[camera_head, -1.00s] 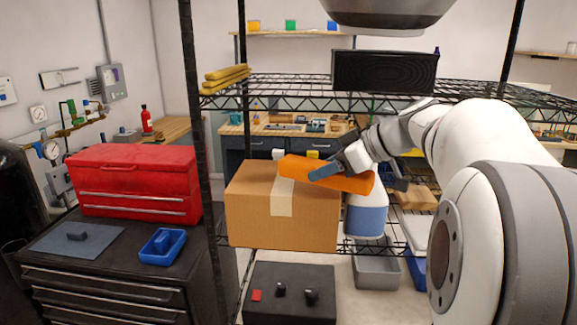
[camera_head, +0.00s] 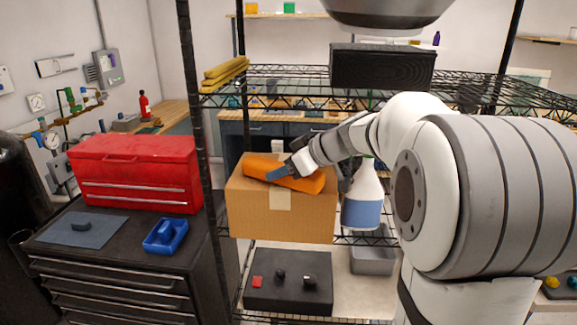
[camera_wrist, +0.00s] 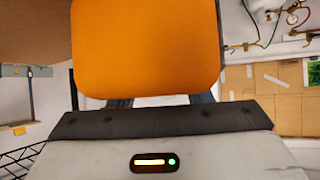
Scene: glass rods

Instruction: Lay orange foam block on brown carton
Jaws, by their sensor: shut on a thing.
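The orange foam block (camera_head: 300,181) is in my gripper (camera_head: 281,173), which is shut on it. In the head view the block lies tilted across the top of the brown carton (camera_head: 255,210), its right end lower in the picture. I cannot tell whether it touches the carton or hangs just above it. The carton sits on the middle shelf of the wire rack, with a pale tape strip on its front. In the wrist view the block (camera_wrist: 145,45) fills the upper middle, and the fingers are mostly hidden behind it.
A spray bottle with blue liquid (camera_head: 361,205) stands close to the carton's right. The upper wire shelf (camera_head: 290,82) runs above, bearing a black box (camera_head: 381,67) and yellow bars (camera_head: 224,72). A rack post (camera_head: 198,120) stands left of the carton, beside the red toolbox (camera_head: 135,170).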

